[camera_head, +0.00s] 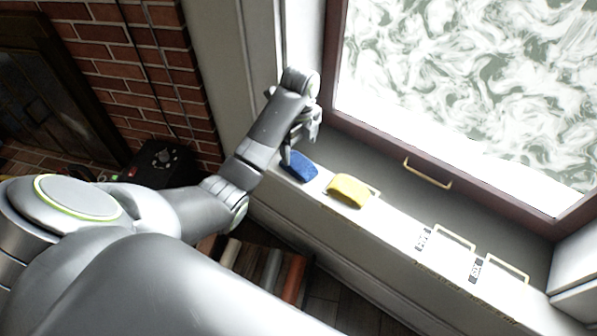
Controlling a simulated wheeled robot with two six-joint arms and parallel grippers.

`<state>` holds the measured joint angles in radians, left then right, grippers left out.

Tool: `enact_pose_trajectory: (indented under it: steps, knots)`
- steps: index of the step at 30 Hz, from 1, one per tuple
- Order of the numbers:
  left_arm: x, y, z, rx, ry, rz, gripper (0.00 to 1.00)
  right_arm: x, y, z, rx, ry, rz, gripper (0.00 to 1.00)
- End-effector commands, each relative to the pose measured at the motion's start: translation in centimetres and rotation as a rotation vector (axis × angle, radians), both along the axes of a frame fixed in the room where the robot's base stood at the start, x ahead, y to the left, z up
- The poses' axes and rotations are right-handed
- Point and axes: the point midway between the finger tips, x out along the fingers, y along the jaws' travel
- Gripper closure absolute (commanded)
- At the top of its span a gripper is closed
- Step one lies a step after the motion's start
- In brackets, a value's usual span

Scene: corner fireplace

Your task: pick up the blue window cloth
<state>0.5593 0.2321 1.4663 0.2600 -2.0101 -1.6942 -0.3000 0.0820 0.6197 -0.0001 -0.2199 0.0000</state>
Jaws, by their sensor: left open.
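The blue window cloth (299,166) lies on the white window sill (395,225), near the sill's left end. My left gripper (287,156) is over the cloth's left end, with its fingers pointing down. The jaws are open, and a finger overlaps the cloth's edge in the picture; I cannot tell whether it touches. The wrist hides part of the sill behind the cloth. My right gripper is not in view.
A yellow cloth (349,190) lies just right of the blue one. Labelled outlines (454,237) mark the sill further right. The window frame (400,160) with a brass handle (427,173) rises behind. A brick fireplace (135,70) stands left.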

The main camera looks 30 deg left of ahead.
Motion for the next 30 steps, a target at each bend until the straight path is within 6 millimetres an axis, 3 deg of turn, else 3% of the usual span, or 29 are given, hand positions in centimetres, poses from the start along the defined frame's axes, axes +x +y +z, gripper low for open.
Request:
enact_pose_trajectory:
  steps: [8, 15, 24, 30]
  knots:
    - [-0.1, 0.1, -2.7, 0.000, 0.001, 0.000, 0.17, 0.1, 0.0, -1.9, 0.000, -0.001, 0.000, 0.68]
    - [-0.3, 0.1, -5.6, 0.000, 0.002, 0.000, 0.17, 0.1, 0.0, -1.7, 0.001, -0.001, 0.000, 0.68]
    - [-0.2, 0.2, -6.0, 0.000, 0.000, -0.001, 0.17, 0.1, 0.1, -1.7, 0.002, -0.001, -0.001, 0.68]
    - [-0.2, 0.2, -6.0, 0.000, 0.000, 0.000, 0.43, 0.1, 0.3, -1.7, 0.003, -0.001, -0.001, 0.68]
